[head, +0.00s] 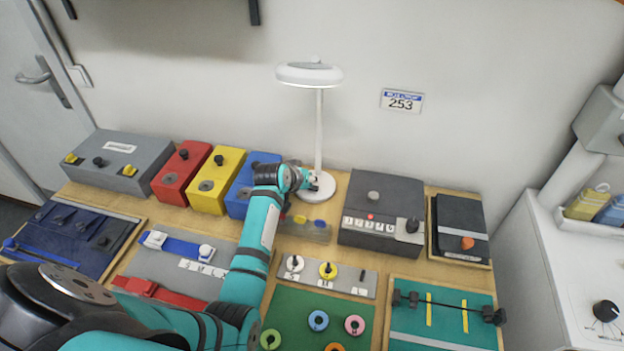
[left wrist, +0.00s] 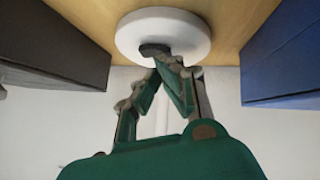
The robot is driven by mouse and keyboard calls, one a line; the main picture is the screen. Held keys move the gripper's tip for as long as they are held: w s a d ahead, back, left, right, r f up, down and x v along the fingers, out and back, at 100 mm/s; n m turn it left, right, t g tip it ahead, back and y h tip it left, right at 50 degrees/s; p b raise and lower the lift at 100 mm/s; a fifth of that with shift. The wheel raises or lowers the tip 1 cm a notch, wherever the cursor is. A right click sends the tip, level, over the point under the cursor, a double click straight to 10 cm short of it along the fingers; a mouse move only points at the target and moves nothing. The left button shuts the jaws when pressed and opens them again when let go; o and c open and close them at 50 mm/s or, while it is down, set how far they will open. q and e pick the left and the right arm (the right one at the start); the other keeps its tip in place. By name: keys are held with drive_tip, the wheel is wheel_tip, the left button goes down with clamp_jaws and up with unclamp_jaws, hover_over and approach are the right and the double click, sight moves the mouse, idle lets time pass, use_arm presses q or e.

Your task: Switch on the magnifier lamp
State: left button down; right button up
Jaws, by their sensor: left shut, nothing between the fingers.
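The white magnifier lamp (head: 319,130) stands upright at the back of the wooden table, against the wall. Its round head (head: 310,74) is at the top of a thin pole; its lower rim looks pale and bright, but I cannot tell if it is lit. My left gripper (head: 312,184) is low at the left of the lamp's round base (head: 323,189). In the left wrist view my left gripper (left wrist: 156,52) is shut and empty, with its tips over the white base (left wrist: 190,32). My right gripper is out of view.
A blue box (head: 239,197) stands close to the left of the lamp, beside yellow (head: 218,176) and red (head: 181,170) boxes. A dark grey box (head: 384,188) with a dial stands close to its right. Boards with pegs and rings fill the front.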

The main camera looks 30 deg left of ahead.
use_arm(q)
drive_tip(key=shift+w+r+p, duration=0.1)
drive_tip(key=shift+r+p, duration=0.35)
drive_tip(key=r+p, duration=0.4)
drive_tip(key=shift+a+r, duration=0.1)
drive_tip(key=shift+a, duration=0.2)
drive_tip(key=shift+s+b, duration=0.65)
drive_tip(key=shift+s, duration=0.2)
drive_tip(key=b+v, duration=0.1)
drive_tip(key=v, duration=0.7)
drive_tip(key=shift+d+r, duration=0.2)
drive_tip(key=shift+d, duration=0.25)
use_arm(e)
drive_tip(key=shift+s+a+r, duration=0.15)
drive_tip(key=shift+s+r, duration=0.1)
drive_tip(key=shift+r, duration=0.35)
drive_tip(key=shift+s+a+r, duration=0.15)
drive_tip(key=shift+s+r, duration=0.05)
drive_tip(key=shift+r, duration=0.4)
use_arm(q)
drive_tip(key=shift+w, duration=0.15)
